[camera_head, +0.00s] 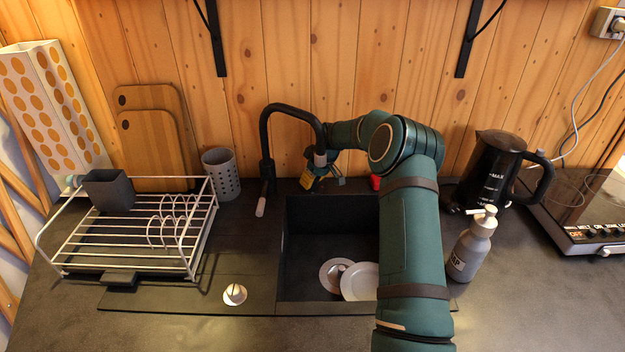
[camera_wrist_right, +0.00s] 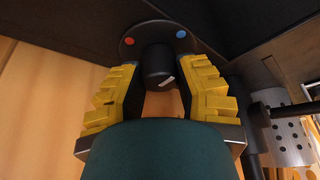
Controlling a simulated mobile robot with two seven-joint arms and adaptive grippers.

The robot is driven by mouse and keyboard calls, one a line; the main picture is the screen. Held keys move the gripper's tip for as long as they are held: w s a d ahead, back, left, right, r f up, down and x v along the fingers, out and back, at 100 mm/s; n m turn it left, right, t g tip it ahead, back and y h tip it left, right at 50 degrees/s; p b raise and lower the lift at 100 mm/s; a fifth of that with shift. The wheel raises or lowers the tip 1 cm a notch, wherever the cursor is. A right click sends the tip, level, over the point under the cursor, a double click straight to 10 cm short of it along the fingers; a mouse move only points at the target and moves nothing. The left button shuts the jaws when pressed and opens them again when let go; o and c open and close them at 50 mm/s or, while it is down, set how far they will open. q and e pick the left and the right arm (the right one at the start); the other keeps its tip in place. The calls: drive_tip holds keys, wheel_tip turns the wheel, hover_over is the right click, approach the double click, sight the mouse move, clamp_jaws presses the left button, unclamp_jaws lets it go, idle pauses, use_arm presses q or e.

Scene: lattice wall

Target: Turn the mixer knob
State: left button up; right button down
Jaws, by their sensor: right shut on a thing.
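The mixer knob (camera_wrist_right: 158,62) is a short black cylinder with a small pale mark, on a round black base with a red dot and a blue dot. It shows in the wrist view. My right gripper (camera_wrist_right: 160,80) has its yellow-padded fingers on either side of the knob and is shut on it. In the head view my right gripper (camera_head: 312,178) is beside the spout of the black faucet (camera_head: 267,150), behind the sink; the knob is hidden there. My left gripper is in neither view.
The sink (camera_head: 300,245) holds plates. A dish rack (camera_head: 130,230) and a perforated grey cup (camera_head: 221,172) stand to the left. A soap bottle (camera_head: 472,245), black kettle (camera_head: 490,170) and hob (camera_head: 585,205) are to the right.

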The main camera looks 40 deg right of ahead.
drive_tip(key=n+y, duration=0.1)
drive_tip(key=n, duration=0.4)
drive_tip(key=shift+f+g+y, duration=0.1)
drive_tip(key=shift+g+y, duration=0.2)
drive_tip(key=shift+y, duration=0.1)
drive_tip(key=shift+n+g+y, duration=0.5)
drive_tip(key=shift+n+g, duration=0.1)
drive_tip(key=shift+n, duration=1.1)
drive_tip(key=c, duration=0.6)
unclamp_jaws()
drive_tip(key=v, duration=1.2)
drive_tip(key=shift+p, duration=0.35)
